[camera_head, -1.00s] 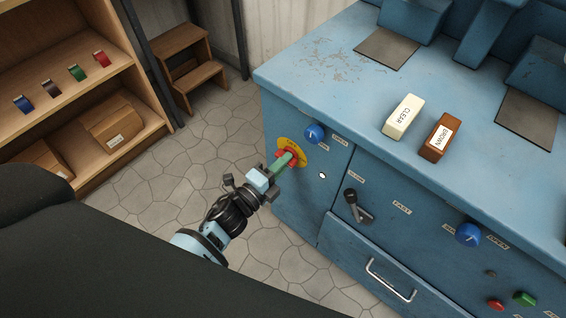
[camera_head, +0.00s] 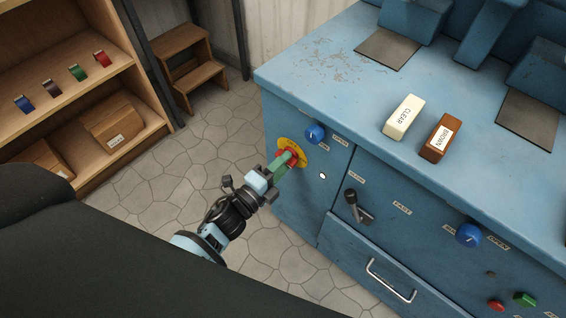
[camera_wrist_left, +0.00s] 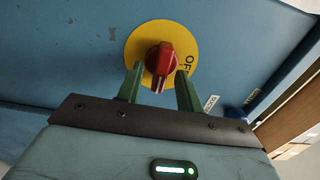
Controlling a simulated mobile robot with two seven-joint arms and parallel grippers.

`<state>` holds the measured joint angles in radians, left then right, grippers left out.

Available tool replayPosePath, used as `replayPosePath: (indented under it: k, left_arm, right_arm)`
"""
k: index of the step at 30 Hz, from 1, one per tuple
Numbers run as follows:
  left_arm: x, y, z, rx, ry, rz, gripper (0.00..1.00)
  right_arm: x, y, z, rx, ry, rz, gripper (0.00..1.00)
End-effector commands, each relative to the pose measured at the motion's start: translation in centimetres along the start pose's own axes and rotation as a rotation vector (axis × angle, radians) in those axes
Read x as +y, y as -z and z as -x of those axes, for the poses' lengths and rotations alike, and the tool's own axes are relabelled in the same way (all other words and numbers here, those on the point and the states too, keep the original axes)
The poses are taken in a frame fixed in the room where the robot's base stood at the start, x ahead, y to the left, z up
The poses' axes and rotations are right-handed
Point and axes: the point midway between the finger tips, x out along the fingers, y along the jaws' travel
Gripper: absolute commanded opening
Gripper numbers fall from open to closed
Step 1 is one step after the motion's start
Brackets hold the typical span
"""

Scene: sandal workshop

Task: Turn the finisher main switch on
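The main switch is a red knob (camera_wrist_left: 160,62) on a round yellow plate (camera_wrist_left: 140,37) on the finisher's blue front. It also shows in the head view (camera_head: 291,155). "OF" reads at the plate's right in the left wrist view, the rest of the word being hidden. The knob's raised grip points down toward my gripper there. My left gripper (camera_wrist_left: 160,82) has green fingers, one on each side of the grip, with a gap visible on both sides. It also shows in the head view (camera_head: 281,164). My right gripper is not in view.
A blue knob (camera_head: 315,133) sits just above the switch, and a black lever (camera_head: 352,205) to its right. A drawer handle (camera_head: 390,281) sticks out below. Cream (camera_head: 404,116) and brown (camera_head: 441,137) blocks lie on top. The stone floor in front is clear.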

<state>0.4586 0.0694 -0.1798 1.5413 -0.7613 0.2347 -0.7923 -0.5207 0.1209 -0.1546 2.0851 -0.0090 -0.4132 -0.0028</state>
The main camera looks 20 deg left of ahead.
Motion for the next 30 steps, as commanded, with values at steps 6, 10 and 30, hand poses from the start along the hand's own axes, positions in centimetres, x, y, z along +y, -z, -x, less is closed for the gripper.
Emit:
replayPosePath:
  k: [6, 10, 30]
  left_arm:
    - [0.1, 0.0, 3.2, -0.001, -0.004, 0.0, 0.36]
    - [0.0, 0.0, 5.2, 0.0, -0.002, -0.001, 0.36]
    - [0.0, 0.0, 7.3, 0.0, -0.001, -0.001, 0.36]
  right_arm:
    - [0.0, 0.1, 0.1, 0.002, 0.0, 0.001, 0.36]
    - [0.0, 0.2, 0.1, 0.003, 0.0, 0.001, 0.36]
    - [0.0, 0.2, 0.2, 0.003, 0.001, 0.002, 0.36]
